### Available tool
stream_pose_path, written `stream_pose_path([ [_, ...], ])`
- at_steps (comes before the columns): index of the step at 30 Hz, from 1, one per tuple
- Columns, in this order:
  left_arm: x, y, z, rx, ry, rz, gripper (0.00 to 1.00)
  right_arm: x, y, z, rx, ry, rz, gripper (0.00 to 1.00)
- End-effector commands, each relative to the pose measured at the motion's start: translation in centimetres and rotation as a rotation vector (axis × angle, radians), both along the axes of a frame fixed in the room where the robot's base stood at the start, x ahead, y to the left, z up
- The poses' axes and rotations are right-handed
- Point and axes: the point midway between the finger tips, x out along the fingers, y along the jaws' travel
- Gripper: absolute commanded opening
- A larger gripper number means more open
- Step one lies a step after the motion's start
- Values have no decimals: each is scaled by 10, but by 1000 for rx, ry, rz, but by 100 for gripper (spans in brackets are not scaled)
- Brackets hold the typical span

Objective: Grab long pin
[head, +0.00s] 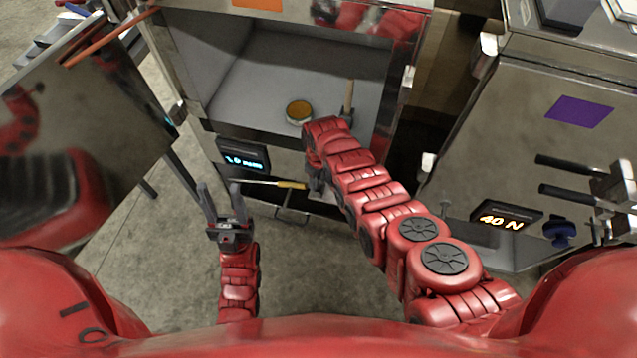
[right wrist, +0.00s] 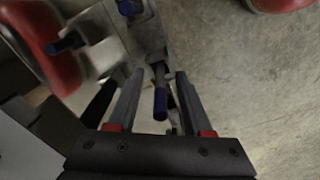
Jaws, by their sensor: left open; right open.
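In the right wrist view, a dark rod with a blue end (right wrist: 160,104) lies between the two fingers of my right gripper (right wrist: 158,75). The fingers are open, and I see no grip on the rod. I cannot tell whether this rod is the long pin. In the head view, the right gripper is mostly hidden by its own red arm. A thin rod with a yellow handle (head: 291,184) is seen at the front of the cabinet, beside that arm. My left gripper (head: 222,196) is open and empty, left of the yellow handle, its fingers pointing away from me.
An open metal cabinet (head: 225,95) holds a round amber-topped item (head: 299,111) and an upright tan rod (head: 348,100). A metal panel with a purple patch (head: 579,111) and a "40 N" display (head: 505,219) stands right. Concrete floor (head: 290,275) is clear between the arms.

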Motion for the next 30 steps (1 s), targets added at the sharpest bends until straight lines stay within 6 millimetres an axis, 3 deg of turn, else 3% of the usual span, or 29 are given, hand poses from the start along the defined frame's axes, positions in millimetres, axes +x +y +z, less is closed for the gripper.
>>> stream_pose_path([
  [7, 0, 0, 0, 0, 0, 0, 50, 0, 0, 0, 0, 0, 0, 50],
  [15, 0, 0, 0, 0, 0, 0, 50, 0, 0, 0, 0, 0, 0, 2],
  [30, 0, 0, 0, 0, 0, 0, 50, 0, 0, 0, 0, 0, -1, 0],
])
